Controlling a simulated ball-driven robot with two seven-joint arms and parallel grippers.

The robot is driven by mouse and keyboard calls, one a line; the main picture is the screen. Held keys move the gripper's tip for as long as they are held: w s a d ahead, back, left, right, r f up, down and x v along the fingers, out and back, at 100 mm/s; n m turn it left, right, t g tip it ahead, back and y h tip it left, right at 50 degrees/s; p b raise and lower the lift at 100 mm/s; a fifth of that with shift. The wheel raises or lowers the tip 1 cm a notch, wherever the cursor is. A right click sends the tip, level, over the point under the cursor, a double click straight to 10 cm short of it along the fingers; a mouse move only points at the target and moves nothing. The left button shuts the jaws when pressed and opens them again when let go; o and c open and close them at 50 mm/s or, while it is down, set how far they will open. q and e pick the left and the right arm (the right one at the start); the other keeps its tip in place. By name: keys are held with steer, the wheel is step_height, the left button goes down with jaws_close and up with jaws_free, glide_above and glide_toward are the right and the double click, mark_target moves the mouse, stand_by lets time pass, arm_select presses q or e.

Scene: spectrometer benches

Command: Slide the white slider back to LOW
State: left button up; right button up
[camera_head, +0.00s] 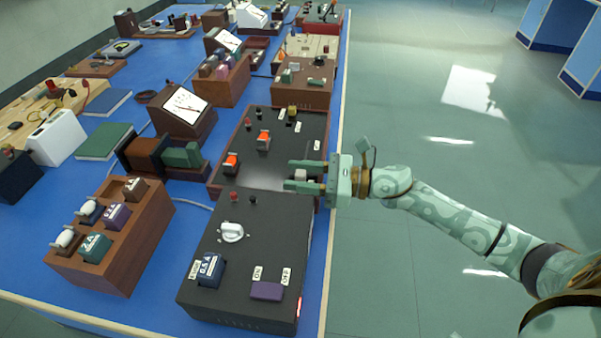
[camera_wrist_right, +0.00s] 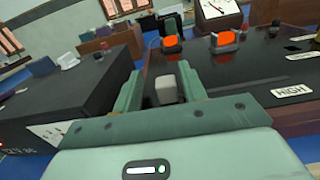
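The white slider (camera_head: 301,175) is a small pale block at the near right part of a black-topped panel (camera_head: 285,160) with a brown wooden frame. My right gripper (camera_head: 292,175) reaches in from the right over this panel. Its two fingers are apart, one on each side of the slider. In the right wrist view the slider (camera_wrist_right: 165,88) stands between the fingers (camera_wrist_right: 160,90); I cannot tell whether they touch it. A HIGH label (camera_wrist_right: 292,90) lies on the panel to the right. I cannot read a LOW label. My left gripper is out of view.
The panel also carries orange switches (camera_head: 264,139). A black box (camera_head: 247,260) with a white knob (camera_head: 232,232) stands close in front of the panel. A brown block rack (camera_head: 112,240) is at the left. The blue bench's right edge is under my right arm; beyond is open floor.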

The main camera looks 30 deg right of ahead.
steer(key=shift+d, duration=0.1)
steer(key=shift+s+d, duration=0.15)
steer(key=shift+d, duration=0.15)
steer(key=p+v, duration=0.1)
steer(key=v, duration=1.4)
steer(key=shift+s+d, duration=0.15)
steer(key=shift+s, duration=0.05)
